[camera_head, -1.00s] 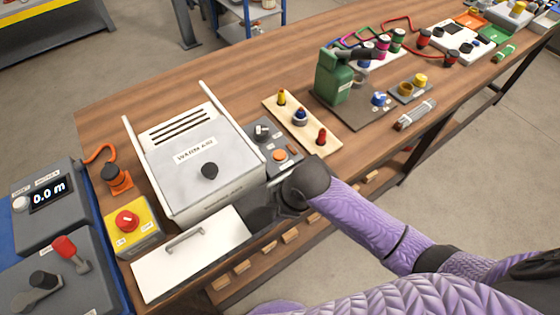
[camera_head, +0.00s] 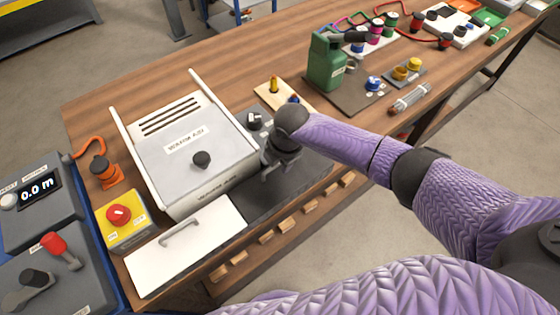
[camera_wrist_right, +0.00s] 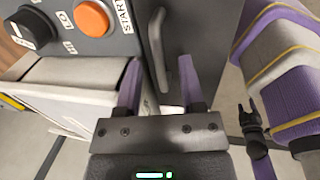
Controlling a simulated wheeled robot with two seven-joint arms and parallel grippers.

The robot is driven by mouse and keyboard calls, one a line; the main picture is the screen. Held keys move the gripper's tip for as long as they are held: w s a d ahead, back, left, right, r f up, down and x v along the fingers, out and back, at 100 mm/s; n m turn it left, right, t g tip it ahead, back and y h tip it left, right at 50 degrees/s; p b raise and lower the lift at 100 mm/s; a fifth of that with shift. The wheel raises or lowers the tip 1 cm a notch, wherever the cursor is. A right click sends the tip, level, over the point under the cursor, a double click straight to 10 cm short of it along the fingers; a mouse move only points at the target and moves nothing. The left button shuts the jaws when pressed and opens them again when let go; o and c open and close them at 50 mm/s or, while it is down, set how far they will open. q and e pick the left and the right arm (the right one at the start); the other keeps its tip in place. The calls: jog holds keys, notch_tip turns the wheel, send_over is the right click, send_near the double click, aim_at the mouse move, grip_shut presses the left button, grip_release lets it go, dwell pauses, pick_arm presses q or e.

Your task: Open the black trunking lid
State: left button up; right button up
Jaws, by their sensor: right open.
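The black trunking lid (camera_head: 262,203) is a flat dark panel to the right of the white box marked WARM AIR. My right gripper (camera_head: 275,172) is over its far part, with the fingers pointing down, and hides some of it. In the right wrist view the dark lid (camera_wrist_right: 200,32) carries a grey bar handle (camera_wrist_right: 156,48). My open right gripper (camera_wrist_right: 160,78) has its purple fingers apart, one at each side of the handle's near end. Nothing shows held between them.
A white panel with a handle (camera_head: 205,248) lies left of the lid. The WARM AIR box (camera_head: 215,140) stands behind it. A control panel with an orange START button (camera_wrist_right: 92,17) is close to the gripper. A green bottle (camera_head: 325,65) stands farther right.

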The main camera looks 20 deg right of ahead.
jog(key=shift+c, duration=0.3)
grip_shut()
dwell(0.7)
dwell(0.5)
